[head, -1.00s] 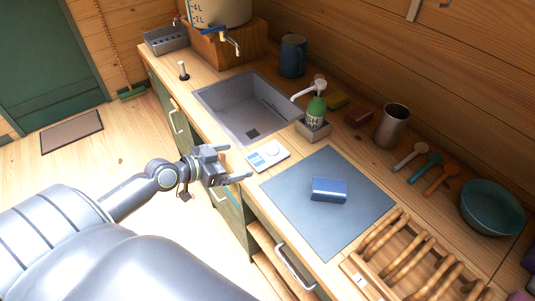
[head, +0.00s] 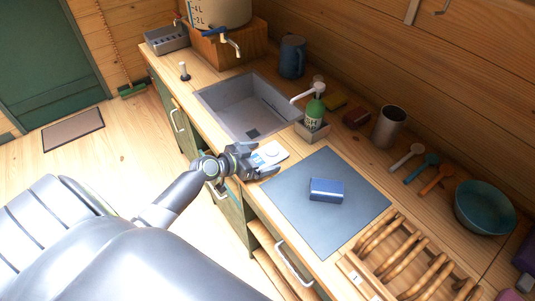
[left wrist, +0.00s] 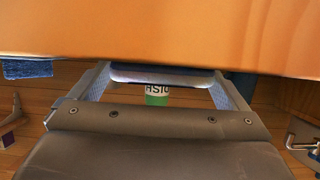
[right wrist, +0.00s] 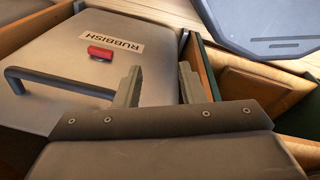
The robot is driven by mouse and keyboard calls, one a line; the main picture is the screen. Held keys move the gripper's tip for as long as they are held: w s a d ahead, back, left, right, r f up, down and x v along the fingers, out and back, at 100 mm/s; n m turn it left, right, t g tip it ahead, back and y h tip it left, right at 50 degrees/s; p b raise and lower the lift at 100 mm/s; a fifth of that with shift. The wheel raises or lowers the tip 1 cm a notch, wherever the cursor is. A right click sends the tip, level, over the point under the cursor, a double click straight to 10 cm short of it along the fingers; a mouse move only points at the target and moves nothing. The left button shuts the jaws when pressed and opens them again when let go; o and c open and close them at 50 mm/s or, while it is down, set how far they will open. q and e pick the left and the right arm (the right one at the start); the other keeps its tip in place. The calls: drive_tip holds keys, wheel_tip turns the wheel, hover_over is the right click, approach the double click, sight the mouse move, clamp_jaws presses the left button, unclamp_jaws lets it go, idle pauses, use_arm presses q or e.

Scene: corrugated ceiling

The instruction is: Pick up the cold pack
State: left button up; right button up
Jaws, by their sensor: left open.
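A blue block (head: 326,190), which I take for the cold pack, lies on the grey mat (head: 300,225) on the counter. A blue patch at the left edge of the left wrist view (left wrist: 27,69) seems to be the same block. My left gripper (head: 272,161) is open at the counter's front edge, left of the block and apart from it. A white flat device (head: 270,153) lies just beyond the fingers, partly hidden by them; its pale edge shows between them in the left wrist view (left wrist: 160,75). My right gripper (right wrist: 160,85) is open and empty, away from the counter top.
A sink (head: 245,105), a green soap bottle (head: 314,112) and a metal cup (head: 389,127) stand behind. A wooden rack (head: 410,260) and a teal bowl (head: 485,207) are to the right. A rubbish bin (right wrist: 60,75) with a red item (right wrist: 101,53) lies below my right gripper.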

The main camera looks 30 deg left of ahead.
use_arm(q)
drive_tip(key=shift+w+f, duration=0.1)
drive_tip(key=c, duration=1.1)
